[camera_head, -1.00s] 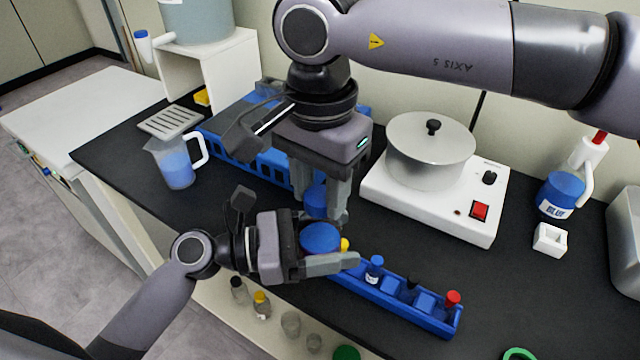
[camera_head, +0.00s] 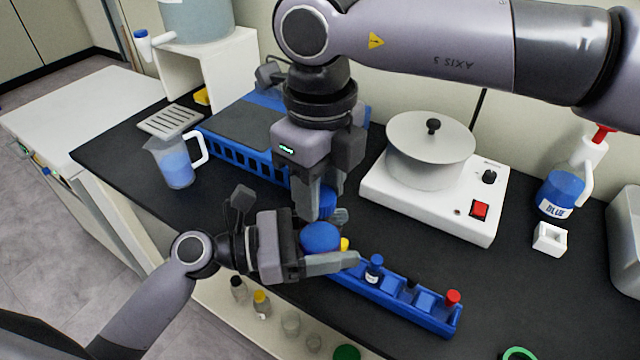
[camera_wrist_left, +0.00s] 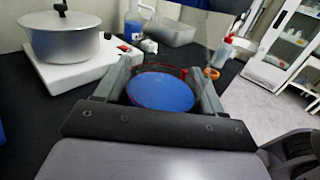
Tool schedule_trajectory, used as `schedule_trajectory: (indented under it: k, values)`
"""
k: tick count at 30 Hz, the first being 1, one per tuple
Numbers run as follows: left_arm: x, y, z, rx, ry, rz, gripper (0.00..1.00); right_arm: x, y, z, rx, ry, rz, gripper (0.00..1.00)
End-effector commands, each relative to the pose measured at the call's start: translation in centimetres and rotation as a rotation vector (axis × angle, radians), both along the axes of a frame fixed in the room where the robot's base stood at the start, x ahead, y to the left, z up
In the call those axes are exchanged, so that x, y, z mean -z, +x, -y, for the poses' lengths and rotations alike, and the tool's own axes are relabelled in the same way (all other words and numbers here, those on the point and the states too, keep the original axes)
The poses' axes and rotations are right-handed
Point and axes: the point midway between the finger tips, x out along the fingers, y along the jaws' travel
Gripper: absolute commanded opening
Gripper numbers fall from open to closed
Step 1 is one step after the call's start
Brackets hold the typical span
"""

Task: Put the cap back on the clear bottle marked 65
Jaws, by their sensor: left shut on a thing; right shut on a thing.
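My left gripper (camera_head: 335,240) is shut on a round blue object (camera_head: 320,237); in the left wrist view it is a broad blue disc (camera_wrist_left: 160,92) with a dark reddish rim between the fingers. My right gripper (camera_head: 320,200) points down just behind it, shut on a smaller blue piece (camera_head: 327,202) that looks like a cap. The two blue things lie close together; I cannot tell whether they touch. Neither the clear body of the bottle nor the mark 65 can be made out, so which piece belongs to the bottle is unclear.
A blue rack (camera_head: 437,324) with small capped vials lies right of the left gripper. A white heater (camera_head: 470,226) with a metal pot (camera_head: 430,162) stands behind. A jug (camera_head: 177,168) of blue liquid is at left, beside a larger blue rack (camera_head: 235,155).

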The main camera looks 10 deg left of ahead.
Motion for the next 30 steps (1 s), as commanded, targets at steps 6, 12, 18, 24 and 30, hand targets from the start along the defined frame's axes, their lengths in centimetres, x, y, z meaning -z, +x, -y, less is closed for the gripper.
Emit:
schedule_trajectory:
  k: [6, 12, 18, 24, 30]
  values:
    - [-0.05, -0.01, 0.01, 0.0, -0.001, 0.001, 0.0, -0.02, 0.0, 0.0, 0.351, -0.001, 0.001, 0.04]
    - [-0.05, -0.01, 0.01, 0.0, -0.001, 0.001, 0.0, 0.0, 0.0, -0.02, 0.649, 0.0, 0.001, 0.04]
    - [-0.05, -0.01, 0.01, 0.0, -0.001, 0.001, 0.0, 0.01, 0.0, -0.03, 0.682, 0.001, 0.0, 0.44]
    - [-0.05, -0.01, 0.01, 0.0, -0.001, 0.001, 0.0, 0.02, -0.01, -0.03, 0.681, 0.0, 0.0, 0.7]
    - [-0.07, -0.01, 0.01, 0.0, -0.001, 0.001, 0.0, -0.12, 0.0, -0.02, 0.68, 0.0, 0.0, 0.7]
